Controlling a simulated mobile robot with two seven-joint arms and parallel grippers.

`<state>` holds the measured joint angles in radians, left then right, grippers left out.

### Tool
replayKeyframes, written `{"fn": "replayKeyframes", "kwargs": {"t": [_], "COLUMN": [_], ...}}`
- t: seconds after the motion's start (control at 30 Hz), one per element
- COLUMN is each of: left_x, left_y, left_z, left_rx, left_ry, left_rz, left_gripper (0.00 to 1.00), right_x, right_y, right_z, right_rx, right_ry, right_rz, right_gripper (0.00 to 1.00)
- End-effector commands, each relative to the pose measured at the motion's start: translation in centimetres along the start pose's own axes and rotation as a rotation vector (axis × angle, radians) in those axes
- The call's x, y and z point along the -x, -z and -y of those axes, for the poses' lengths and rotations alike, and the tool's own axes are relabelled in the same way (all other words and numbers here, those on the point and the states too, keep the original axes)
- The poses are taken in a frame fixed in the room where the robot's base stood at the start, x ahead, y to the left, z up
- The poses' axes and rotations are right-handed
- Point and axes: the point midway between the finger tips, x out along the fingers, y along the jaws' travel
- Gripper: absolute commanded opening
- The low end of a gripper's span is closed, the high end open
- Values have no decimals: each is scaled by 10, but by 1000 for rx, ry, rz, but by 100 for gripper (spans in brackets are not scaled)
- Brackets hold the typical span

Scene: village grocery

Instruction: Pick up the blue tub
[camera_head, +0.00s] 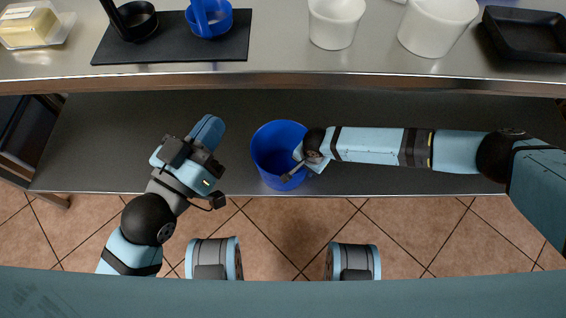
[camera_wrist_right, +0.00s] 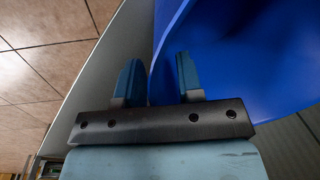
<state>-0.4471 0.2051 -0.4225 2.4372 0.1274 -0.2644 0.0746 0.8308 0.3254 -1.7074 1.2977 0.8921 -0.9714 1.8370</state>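The blue tub (camera_head: 270,152) stands upright and open-topped on the lower dark shelf, near its front edge. It also shows large in the right wrist view (camera_wrist_right: 245,60). My right gripper (camera_head: 299,154) is at the tub's right rim, pointing down. In the right wrist view its two fingers (camera_wrist_right: 158,80) are apart, with the tub's wall between them; a gap shows, so it is not closed on the wall. My left gripper (camera_head: 208,130) is left of the tub, above the shelf and apart from it; its finger gap cannot be made out.
An upper metal counter (camera_head: 280,78) overhangs behind the tub. On it are a dark mat (camera_head: 170,52) with a black pan and a blue cup (camera_head: 209,20), two white tubs (camera_head: 335,25), a black tray (camera_head: 525,35) and a butter dish (camera_head: 30,25). The lower shelf (camera_head: 100,130) is otherwise clear.

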Motion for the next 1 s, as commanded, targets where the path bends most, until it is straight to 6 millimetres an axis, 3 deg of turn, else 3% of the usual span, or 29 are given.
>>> {"fn": "replayKeyframes", "kwargs": {"t": [0.23, 0.4, 0.8, 1.0], "left_x": [0, 0, 0, -1], "left_y": [-1, -1, 0, 21], "left_z": [0, 0, 0, -3], "left_rx": [0, 0, 1, -4], "left_ry": [0, 0, 0, 4], "left_rz": [8, 8, 8, -51], "left_gripper": [0, 0, 0, 0], "right_x": [-2, -2, 0, 30], "right_y": [0, 0, 0, 1], "right_z": [0, 0, 0, 3], "right_rx": [0, 0, 0, -2], "right_ry": [0, 0, 1, 2], "right_rz": [0, 0, 0, 0], "right_gripper": [34, 0, 0, 0]}}
